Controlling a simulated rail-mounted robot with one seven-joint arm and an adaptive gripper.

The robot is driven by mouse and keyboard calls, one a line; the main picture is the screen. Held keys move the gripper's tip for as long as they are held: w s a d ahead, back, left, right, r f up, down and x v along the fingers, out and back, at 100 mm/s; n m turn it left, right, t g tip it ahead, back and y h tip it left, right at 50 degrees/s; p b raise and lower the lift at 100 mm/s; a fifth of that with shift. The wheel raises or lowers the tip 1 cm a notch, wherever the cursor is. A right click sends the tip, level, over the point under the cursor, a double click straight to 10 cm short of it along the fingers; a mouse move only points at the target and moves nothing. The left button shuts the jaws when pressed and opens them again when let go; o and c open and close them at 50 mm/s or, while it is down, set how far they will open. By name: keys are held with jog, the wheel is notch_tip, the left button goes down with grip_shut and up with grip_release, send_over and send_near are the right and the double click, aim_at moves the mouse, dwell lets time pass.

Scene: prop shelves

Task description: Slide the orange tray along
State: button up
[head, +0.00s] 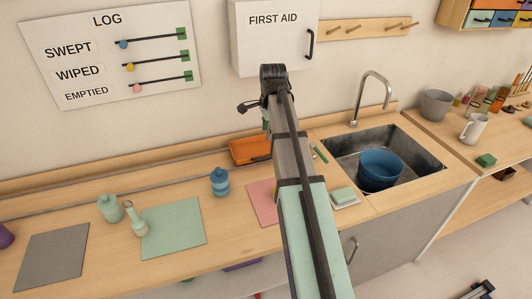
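The orange tray (250,151) sits at the back of the wooden counter, against the low back ledge. Its right end comes up to my arm, which may cover a little of it. My arm rises from the bottom of the head view, in front of the counter, to a dark joint below the first aid cabinet. A small dark part that looks like my gripper (250,106) juts out left of the arm, above the tray in the picture. Its fingers are too small and too hidden to tell whether they are open, or whether anything touches the tray.
A blue jar (220,182) stands front-left of the tray. A pink mat (262,203) lies partly behind my arm. A green mat (173,228), mint bottles (110,208) and a grey mat (52,257) are farther left.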

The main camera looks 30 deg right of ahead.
aim_at(265, 157)
jog(key=f+p, duration=0.1)
jog(key=f, duration=0.3)
jog(key=w+f, duration=0.1)
jog(key=f, duration=0.3)
jog(key=w+f+p, duration=0.1)
jog(key=f, duration=0.4)
jog(key=shift+w+d+p, duration=0.15)
jog(key=shift+w+p, duration=0.05)
jog(key=shift+p, duration=0.15)
grip_shut()
